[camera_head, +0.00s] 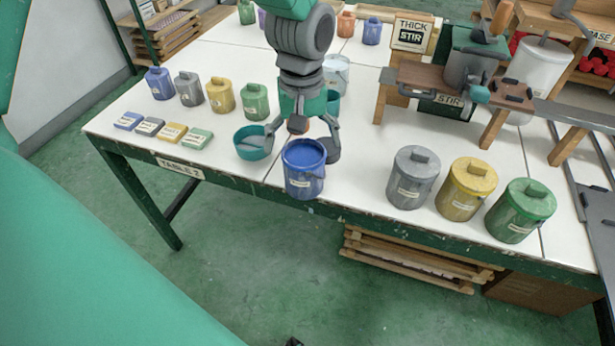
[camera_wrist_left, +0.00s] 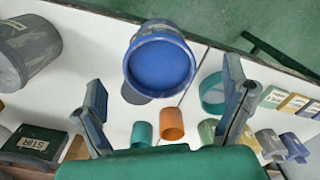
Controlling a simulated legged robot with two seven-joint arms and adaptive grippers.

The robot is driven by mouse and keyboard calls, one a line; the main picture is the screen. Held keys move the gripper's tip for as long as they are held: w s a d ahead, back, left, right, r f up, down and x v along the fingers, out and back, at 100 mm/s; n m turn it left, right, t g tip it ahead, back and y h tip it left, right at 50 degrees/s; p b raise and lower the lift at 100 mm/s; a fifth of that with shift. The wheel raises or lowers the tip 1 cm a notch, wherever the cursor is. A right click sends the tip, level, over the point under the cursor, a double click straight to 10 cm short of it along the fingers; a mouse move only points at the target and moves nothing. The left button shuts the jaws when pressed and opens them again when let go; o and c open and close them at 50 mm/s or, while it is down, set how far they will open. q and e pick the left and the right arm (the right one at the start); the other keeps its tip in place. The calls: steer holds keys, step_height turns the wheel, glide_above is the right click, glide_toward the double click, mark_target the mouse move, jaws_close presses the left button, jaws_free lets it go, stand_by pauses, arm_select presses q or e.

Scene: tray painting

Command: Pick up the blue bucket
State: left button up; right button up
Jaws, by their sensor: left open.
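The blue bucket (camera_head: 304,172) stands upright at the front edge of the white table, with a label on its side. My left gripper (camera_head: 303,150) comes down from above, just behind the bucket, with its two fingers spread. One finger is at the bucket's left, over a teal bowl; the other is at its right rear. In the left wrist view the blue bucket (camera_wrist_left: 160,62) lies beyond and between the open fingertips (camera_wrist_left: 168,95), with nothing held. I cannot tell whether a finger touches it. My right gripper is not in view.
The teal bowl (camera_head: 251,146) stands close left of the bucket. Grey (camera_head: 412,180), yellow (camera_head: 465,190) and green (camera_head: 520,212) lidded buckets stand to the right. Small coloured cans and labelled blocks (camera_head: 172,131) are at left. A wooden stirring stand (camera_head: 435,78) is behind right.

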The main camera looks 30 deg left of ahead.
mark_target(302, 165)
arm_select(q)
steer(key=f, duration=0.2)
steer(key=f+b, duration=0.1)
steer(key=f, duration=0.1)
steer(key=a+f, duration=0.1)
steer(key=f, duration=0.2)
steer(key=shift+w, duration=0.4)
steer(key=shift+d+f, duration=0.15)
steer(key=shift+f, duration=0.1)
steer(key=shift+d+r, duration=0.1)
steer(key=shift+d, duration=0.05)
steer(key=shift+c, duration=0.8)
steer(key=c, duration=1.4)
steer(key=shift+o, duration=0.2)
steer(key=shift+a, duration=0.25)
